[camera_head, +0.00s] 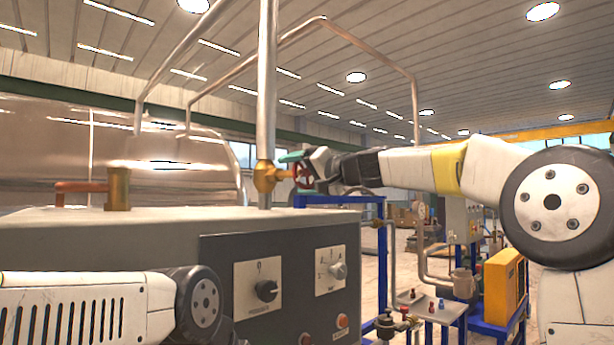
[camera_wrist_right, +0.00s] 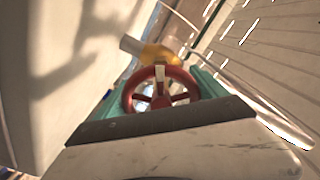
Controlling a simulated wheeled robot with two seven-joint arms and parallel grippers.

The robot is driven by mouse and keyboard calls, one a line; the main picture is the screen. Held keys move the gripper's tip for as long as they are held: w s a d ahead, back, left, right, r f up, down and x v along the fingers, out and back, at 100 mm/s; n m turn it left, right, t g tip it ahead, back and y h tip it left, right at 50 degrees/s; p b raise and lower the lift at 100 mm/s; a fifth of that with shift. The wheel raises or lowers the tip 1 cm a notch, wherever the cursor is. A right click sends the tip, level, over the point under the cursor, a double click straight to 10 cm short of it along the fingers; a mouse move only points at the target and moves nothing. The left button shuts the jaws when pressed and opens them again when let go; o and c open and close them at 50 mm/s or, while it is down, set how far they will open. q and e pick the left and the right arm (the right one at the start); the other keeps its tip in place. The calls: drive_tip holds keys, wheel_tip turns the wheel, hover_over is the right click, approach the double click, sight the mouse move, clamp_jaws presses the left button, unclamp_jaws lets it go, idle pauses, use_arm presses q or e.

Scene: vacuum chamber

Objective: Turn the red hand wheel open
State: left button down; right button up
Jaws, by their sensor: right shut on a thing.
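The red hand wheel (camera_head: 303,174) sits on a brass valve (camera_head: 268,176) on the vertical steel pipe, above the grey cabinet. My right gripper (camera_head: 294,164) reaches in from the right and is shut on the wheel. In the right wrist view the wheel (camera_wrist_right: 160,92) shows its red rim and spokes between the green fingers (camera_wrist_right: 163,98), with the brass valve body (camera_wrist_right: 160,56) behind it. Part of the wheel is hidden by the gripper. My left arm shows at the lower left, but its gripper is out of view.
The grey cabinet (camera_head: 130,222) with a dark panel of knobs (camera_head: 266,290) stands below the valve. A red lever on a brass fitting (camera_head: 117,188) stands on its top at left. A blue frame (camera_head: 382,250) and a yellow unit (camera_head: 502,287) stand to the right.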

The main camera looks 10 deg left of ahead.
sight(307, 174)
drive_tip(key=shift+f, duration=0.1)
idle(0.3)
drive_tip(key=o, duration=1.3)
drive_tip(key=shift+d, duration=0.1)
drive_tip(key=v, duration=0.7)
drive_tip(key=shift+s+d, duration=0.2)
drive_tip(key=shift+d, duration=0.05)
